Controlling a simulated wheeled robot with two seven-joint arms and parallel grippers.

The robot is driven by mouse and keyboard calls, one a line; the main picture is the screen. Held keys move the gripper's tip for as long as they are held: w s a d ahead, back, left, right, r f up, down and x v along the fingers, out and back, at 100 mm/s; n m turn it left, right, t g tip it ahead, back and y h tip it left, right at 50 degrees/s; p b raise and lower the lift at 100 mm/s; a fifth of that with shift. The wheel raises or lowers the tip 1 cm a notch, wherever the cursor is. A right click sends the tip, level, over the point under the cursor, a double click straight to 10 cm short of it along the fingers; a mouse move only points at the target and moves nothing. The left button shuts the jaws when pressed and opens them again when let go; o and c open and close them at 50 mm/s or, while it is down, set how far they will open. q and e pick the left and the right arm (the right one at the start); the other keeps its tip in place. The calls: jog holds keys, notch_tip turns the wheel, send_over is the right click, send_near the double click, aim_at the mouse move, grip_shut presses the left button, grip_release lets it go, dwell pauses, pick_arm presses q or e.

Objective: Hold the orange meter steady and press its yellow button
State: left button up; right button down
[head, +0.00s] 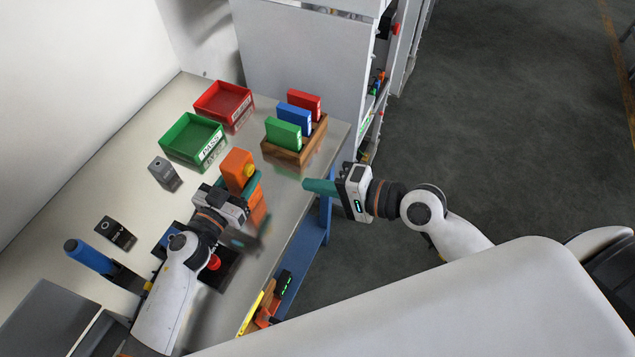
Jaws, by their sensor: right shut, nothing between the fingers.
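The orange meter (236,167) stands roughly upright near the table's right edge, with its yellow button (250,171) on the side facing right. My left gripper (238,188) is at the meter's lower part, its teal fingers around the body; it looks shut on it. My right gripper (307,185) is shut and empty. Its teal fingertips point left toward the button, with a clear gap between them, near the table's edge.
A wooden holder (291,155) with red, blue and green blocks stands just behind my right fingertips. A green tray (192,140) and a red tray (222,104) sit further back. A grey box (164,173) and dark device (115,232) are left of my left arm.

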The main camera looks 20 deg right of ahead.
pick_arm(q)
jog(key=o, duration=0.3)
jog(key=shift+a, duration=0.1)
jog(key=v, duration=1.2)
